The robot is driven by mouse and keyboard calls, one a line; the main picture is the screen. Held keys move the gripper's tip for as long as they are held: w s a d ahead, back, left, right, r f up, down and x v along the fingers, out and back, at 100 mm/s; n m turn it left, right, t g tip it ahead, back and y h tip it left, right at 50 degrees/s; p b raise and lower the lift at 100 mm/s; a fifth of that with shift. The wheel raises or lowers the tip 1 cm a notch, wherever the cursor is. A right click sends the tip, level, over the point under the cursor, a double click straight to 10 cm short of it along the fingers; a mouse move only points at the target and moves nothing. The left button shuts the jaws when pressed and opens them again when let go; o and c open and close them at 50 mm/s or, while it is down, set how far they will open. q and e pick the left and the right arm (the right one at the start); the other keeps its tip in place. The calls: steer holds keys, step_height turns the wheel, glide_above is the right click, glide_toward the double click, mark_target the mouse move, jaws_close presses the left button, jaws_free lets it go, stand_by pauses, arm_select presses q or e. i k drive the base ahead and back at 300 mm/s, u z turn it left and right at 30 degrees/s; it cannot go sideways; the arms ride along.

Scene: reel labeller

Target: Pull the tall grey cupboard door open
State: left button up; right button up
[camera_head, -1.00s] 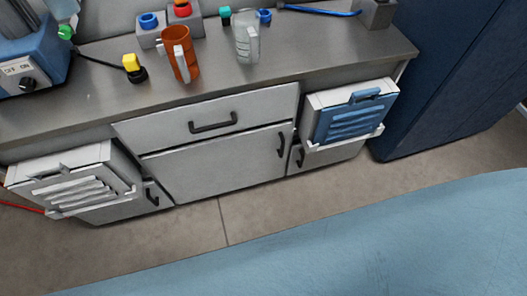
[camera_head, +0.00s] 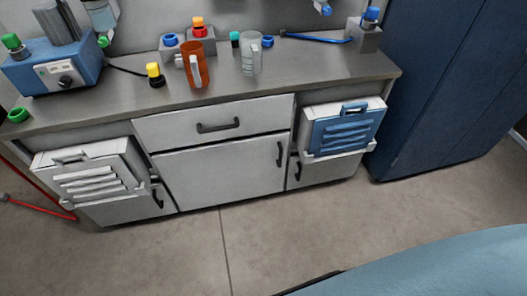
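Under the bench, a wide light-grey cupboard door (camera_head: 222,172) sits below a grey drawer front (camera_head: 214,122). The door looks shut and has a dark vertical handle (camera_head: 280,153) near its right edge. Smaller grey doors with dark handles flank it at the left (camera_head: 125,208) and the right (camera_head: 325,170), partly behind bins. I cannot tell for sure which of these is the tall door. Neither of my grippers is in view.
A white louvred bin (camera_head: 92,178) hangs at the left and a blue-fronted one (camera_head: 343,130) at the right. The bench top (camera_head: 120,98) carries an orange jug (camera_head: 196,68) and a clear jug (camera_head: 251,55). A dark blue cabinet (camera_head: 440,80) stands right. The floor (camera_head: 190,250) before the doors is clear.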

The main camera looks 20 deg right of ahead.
mark_target(209, 176)
steer(key=u, duration=0.25)
steer(key=i, duration=1)
steer(key=z, duration=0.6)
